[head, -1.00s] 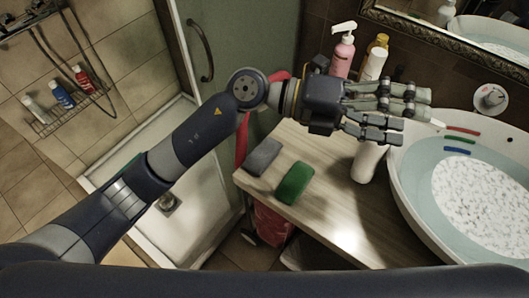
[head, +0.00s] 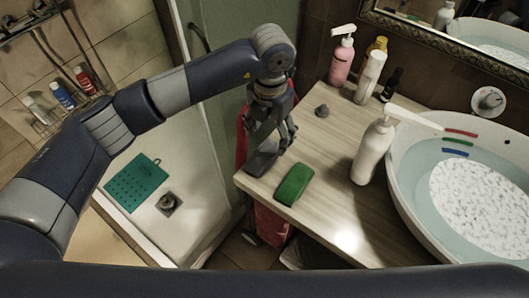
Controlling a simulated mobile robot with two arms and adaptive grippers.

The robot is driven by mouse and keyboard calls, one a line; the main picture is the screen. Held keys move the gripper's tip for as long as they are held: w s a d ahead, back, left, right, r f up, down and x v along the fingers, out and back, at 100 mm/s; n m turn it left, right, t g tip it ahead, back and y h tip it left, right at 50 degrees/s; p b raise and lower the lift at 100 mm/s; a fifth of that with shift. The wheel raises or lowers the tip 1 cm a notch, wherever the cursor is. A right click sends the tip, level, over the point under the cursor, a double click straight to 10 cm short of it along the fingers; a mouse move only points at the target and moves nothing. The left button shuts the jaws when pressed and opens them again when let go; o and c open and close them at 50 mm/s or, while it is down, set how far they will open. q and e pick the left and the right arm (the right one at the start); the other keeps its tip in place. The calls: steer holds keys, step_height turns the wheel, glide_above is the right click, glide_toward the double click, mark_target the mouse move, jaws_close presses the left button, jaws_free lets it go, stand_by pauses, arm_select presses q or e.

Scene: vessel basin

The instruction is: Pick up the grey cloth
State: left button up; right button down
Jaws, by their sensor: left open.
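The grey cloth (head: 259,164) lies on the wooden counter near its left edge, beside a green sponge-like block (head: 293,184). My left gripper (head: 268,143) points down right over the grey cloth, with its fingers open. The fingers hide the cloth's far part, and I cannot tell whether they touch it. My right gripper is not in view.
A white pump bottle (head: 371,150) stands on the counter (head: 325,185) beside the water-filled basin (head: 400,200). A green mat (head: 136,184) lies in the shower tray.

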mark_target(267, 149)
arm_select(q)
steer(key=f+p, duration=0.1)
steer(key=f, duration=0.1)
steer(key=f+p, duration=0.1)
steer(key=f, duration=0.2)
steer(key=shift+s+a+f, duration=0.1)
steer(key=shift+a+f, duration=0.1)
steer(key=shift+f, duration=0.4)
steer(key=c, duration=1)
